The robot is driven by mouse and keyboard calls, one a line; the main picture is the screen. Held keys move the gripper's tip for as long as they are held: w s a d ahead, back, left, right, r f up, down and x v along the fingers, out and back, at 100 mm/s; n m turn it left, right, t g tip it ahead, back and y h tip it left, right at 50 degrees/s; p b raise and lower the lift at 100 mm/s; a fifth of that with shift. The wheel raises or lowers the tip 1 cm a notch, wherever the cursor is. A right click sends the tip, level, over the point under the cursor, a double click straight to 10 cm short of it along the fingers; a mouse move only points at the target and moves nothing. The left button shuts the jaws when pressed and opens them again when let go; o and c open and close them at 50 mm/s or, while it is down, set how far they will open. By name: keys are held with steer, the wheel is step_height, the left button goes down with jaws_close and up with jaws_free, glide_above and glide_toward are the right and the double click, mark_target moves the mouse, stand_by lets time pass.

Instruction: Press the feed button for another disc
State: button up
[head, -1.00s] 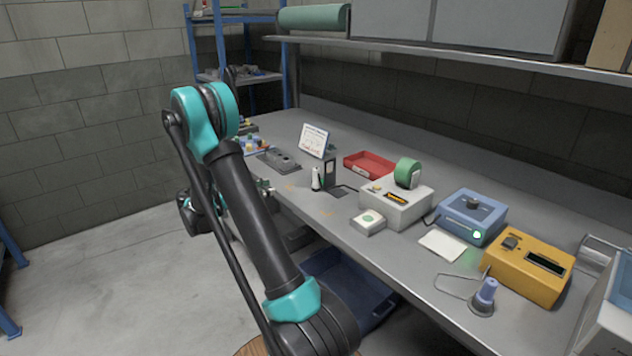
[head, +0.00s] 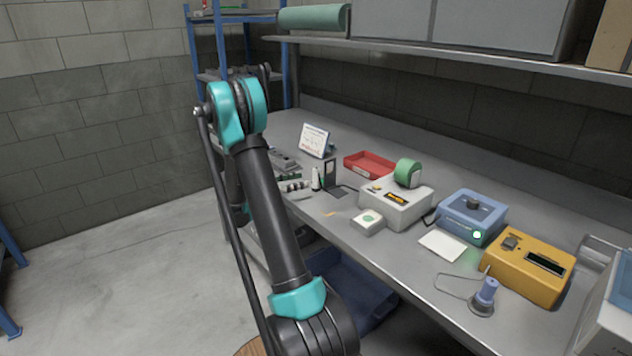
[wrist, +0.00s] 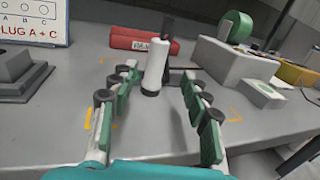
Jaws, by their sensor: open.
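In the wrist view the button box (wrist: 262,92) is at the right, beyond and to the right of my gripper (wrist: 159,77). My gripper is open, low over the bench. A white bottle (wrist: 163,62) stands upright just ahead, between the finger directions; I cannot tell if it is between the tips. In the head view my gripper (head: 297,186) is partly hidden by my arm.
A red tray (head: 369,164) and a sign card (head: 314,140) stand behind. A blue box (head: 471,217) with a lit green lamp and a yellow box (head: 528,270) are to the right. Yellow corner marks (wrist: 235,115) lie on the bench. An overhead shelf (head: 450,52) spans the back.

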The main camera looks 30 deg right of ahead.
mark_target(316, 179)
steer(key=d, duration=0.5)
steer(key=shift+f, duration=0.1)
jaws_close()
